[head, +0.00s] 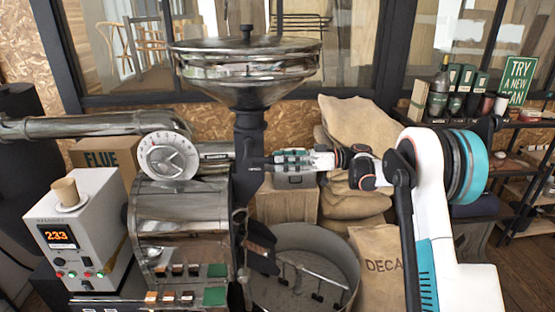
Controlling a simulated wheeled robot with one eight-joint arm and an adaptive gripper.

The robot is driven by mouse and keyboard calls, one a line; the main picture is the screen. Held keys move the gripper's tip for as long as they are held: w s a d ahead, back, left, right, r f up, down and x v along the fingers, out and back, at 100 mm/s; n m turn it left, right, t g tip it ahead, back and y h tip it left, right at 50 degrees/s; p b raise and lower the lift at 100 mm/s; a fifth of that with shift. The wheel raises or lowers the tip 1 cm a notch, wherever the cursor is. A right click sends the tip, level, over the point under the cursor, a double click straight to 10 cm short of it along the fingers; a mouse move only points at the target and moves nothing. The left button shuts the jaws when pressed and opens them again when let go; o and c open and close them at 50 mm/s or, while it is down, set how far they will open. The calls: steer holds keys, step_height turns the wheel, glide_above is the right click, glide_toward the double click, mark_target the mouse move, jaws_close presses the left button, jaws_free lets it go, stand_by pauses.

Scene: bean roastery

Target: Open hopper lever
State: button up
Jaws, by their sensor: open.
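The steel hopper (246,82) is a wide lidded funnel above the roaster, with a black neck (249,130) running down from it. My gripper (258,164) reaches in from the right, level, with its fingertips at the right side of this neck. It is open. I cannot make out the hopper lever for sure; it is small or hidden around my fingertips. I cannot tell whether the fingers touch the neck or are around anything there.
Below my gripper is the round cooling pan (345,245) with stirring arms. The roaster drum (180,225) and round dial (168,157) are left. A control box (100,220) reads 233. Burlap sacks (360,122) and a wooden crate (287,203) stand behind.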

steer(key=shift+a, duration=0.95)
jaws_close()
steer(key=shift+f, duration=0.1)
